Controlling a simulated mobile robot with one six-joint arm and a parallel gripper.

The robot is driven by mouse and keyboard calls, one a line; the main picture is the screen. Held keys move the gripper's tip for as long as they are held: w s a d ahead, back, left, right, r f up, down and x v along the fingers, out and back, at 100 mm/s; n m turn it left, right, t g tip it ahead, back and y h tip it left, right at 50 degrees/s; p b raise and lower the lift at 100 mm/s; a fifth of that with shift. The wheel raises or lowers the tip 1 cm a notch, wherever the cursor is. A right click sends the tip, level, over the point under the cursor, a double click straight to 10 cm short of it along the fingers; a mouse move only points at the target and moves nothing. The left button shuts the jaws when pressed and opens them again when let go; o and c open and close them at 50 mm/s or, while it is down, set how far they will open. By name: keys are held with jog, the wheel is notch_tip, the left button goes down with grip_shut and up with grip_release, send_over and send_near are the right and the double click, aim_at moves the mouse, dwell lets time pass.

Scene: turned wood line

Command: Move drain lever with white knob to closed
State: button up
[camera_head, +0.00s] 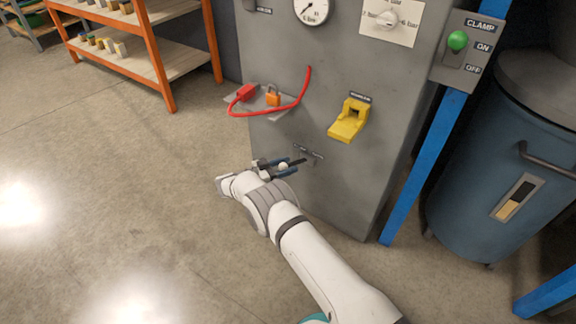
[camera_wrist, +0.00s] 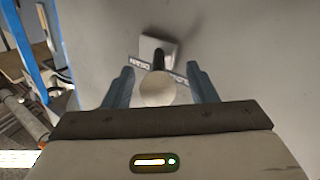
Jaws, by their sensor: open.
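The drain lever's white knob (camera_wrist: 157,89) shows in the wrist view, between the two fingers of my gripper (camera_wrist: 160,85). Its dark rod runs back from the knob to a pale square mount on the grey cabinet face. Small labels lie on both sides of the rod, partly covered by the fingers and too small to read surely. In the head view my gripper (camera_head: 280,168) is at the low part of the cabinet, with the white knob (camera_head: 283,166) between its fingers. The fingers are open, with a gap on each side of the knob.
A blue post (camera_head: 425,165) and blue drum (camera_head: 490,190) stand right. The floor at left is clear.

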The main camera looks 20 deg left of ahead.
jog(key=v, duration=0.7)
jog(key=shift+a+p, duration=0.2)
jog(key=shift+p, duration=0.25)
jog(key=shift+s, duration=0.15)
